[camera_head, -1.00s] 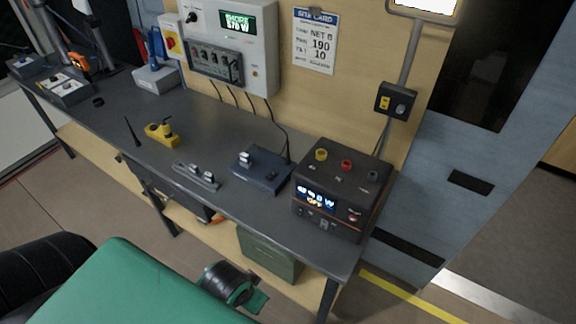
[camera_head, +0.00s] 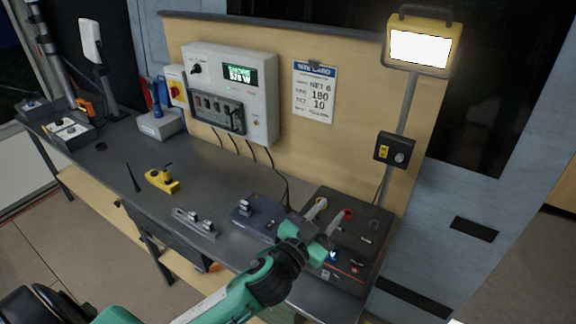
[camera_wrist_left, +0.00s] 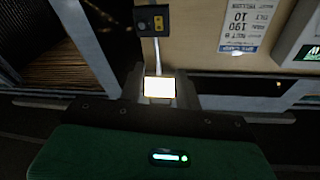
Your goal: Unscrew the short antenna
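A thin black antenna (camera_head: 132,178) stands upright on the workbench at the left. Another slim black rod (camera_head: 288,193) rises at the right edge of the dark blue device (camera_head: 252,216), partly close behind my arm in the picture. I cannot tell for sure which one is the short antenna. My left gripper (camera_head: 327,210) is open and empty, in front of the black box with coloured terminals (camera_head: 372,221). In the left wrist view its two fingers (camera_wrist_left: 158,88) show apart, with only the distant lamp between them. My right gripper is out of view.
A yellow tool (camera_head: 161,181) and a grey bar with knobs (camera_head: 195,223) lie on the bench (camera_head: 108,165). A wall panel (camera_head: 262,100) with hanging cables, a site card (camera_head: 314,92) and a lit lamp (camera_head: 420,48) are behind.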

